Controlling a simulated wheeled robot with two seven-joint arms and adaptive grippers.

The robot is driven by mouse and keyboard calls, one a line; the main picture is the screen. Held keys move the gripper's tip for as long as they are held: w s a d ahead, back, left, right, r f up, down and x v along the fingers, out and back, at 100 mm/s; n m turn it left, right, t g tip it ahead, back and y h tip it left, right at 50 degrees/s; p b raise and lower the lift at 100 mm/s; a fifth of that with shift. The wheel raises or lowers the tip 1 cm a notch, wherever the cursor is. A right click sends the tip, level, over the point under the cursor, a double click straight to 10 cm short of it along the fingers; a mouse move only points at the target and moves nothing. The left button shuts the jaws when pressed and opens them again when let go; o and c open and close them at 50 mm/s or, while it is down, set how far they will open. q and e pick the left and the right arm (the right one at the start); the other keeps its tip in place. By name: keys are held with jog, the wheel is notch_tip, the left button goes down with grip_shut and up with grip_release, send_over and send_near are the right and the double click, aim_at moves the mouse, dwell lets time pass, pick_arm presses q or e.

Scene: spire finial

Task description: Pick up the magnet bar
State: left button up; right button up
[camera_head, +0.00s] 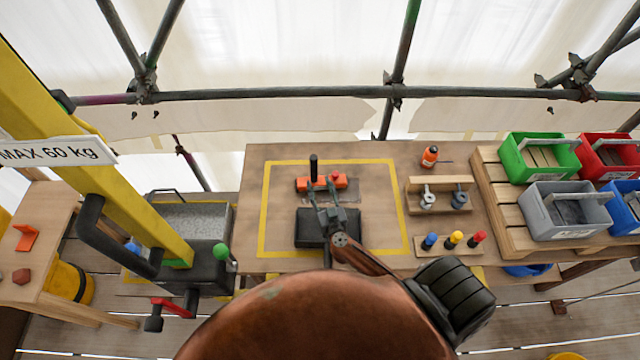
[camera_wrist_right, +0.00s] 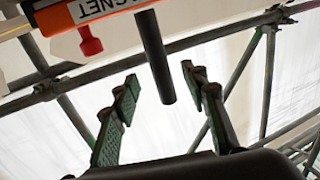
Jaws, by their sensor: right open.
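The magnet bar (camera_head: 302,184) is an orange-red bar with an upright black handle (camera_head: 314,166) and a red knob (camera_head: 334,177). It is at the back of the yellow-outlined area on the table. In the right wrist view the bar (camera_wrist_right: 105,7) is at the top left, its lettering partly cut off, with the black handle (camera_wrist_right: 155,55) reaching down between the fingertips in the picture. My right gripper (camera_head: 323,192) is open and empty, just in front of the bar. I cannot tell whether a finger touches the handle. My left gripper is not in view.
A dark block (camera_head: 308,228) lies below my right gripper in the picture. A wooden stand (camera_head: 412,197) with metal eye pieces, an orange bottle (camera_head: 430,157) and a rack of coloured pegs (camera_head: 453,247) stand to the right. Coloured bins are further right. A yellow hoist (camera_head: 95,170) is left.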

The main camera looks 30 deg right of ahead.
aim_at(315, 173)
jog(key=x, duration=0.2)
jog(key=shift+w+f, duration=0.1)
jog(key=shift+w, duration=0.3)
jog(key=shift+w+d+f, duration=0.1)
jog(key=shift+w+d, duration=0.1)
jog(key=shift+w, duration=0.15)
jog(key=b+x, duration=0.1)
jog(key=x, duration=0.3)
jog(key=shift+w+d+f, duration=0.15)
jog(key=shift+d, duration=0.05)
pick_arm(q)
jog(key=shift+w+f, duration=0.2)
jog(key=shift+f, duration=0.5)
pick_arm(e)
jog(key=shift+c, duration=0.7)
jog(key=c, duration=0.6)
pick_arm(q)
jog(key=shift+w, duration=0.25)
pick_arm(e)
grip_shut()
